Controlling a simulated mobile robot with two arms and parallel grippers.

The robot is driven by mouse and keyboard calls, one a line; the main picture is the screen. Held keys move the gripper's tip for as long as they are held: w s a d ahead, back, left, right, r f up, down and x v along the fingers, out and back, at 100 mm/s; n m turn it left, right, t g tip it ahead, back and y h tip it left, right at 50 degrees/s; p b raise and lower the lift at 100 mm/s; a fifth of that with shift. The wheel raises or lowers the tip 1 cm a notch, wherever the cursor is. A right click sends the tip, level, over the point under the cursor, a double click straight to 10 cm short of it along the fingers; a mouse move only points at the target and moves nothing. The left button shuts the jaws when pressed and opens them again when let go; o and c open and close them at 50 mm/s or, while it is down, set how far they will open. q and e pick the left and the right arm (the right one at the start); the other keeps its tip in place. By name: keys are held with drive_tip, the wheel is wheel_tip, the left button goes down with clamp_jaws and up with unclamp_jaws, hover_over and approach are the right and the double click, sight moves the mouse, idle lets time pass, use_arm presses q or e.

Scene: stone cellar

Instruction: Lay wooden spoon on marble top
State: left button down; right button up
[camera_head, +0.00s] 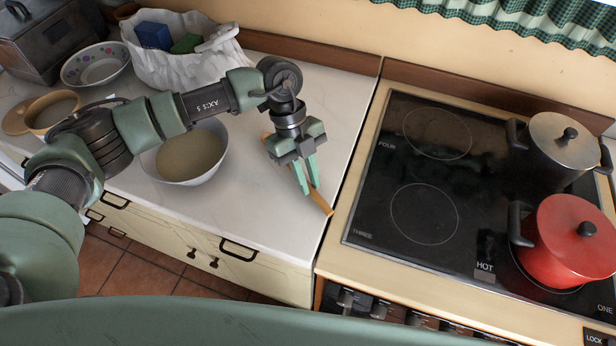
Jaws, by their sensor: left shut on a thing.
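The wooden spoon (321,203) is a thin tan stick at the right end of the pale marble top (258,222). My left gripper (308,189) points down and is shut on the spoon. The spoon slants from behind the gripper toward the front right, with its near end by the counter's right edge. The gripper hides its middle. I cannot tell whether the spoon touches the marble or is held just above it. My right gripper is not in view.
A white bowl (205,174) stands left of the gripper, partly behind my arm. A patterned bowl (97,65) and a white crumpled container (178,66) stand farther back. The black hob (384,205) at right carries a red pot (568,243) and a dark pot (552,158).

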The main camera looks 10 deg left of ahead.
use_arm(q)
drive_tip(key=shift+f, duration=0.4)
drive_tip(key=c, duration=1.3)
unclamp_jaws()
drive_tip(key=o, duration=0.3)
drive_tip(key=shift+o, duration=0.2)
drive_tip(key=shift+r, duration=0.1)
wheel_tip(320, 180, up, 9)
drive_tip(key=p, duration=0.6)
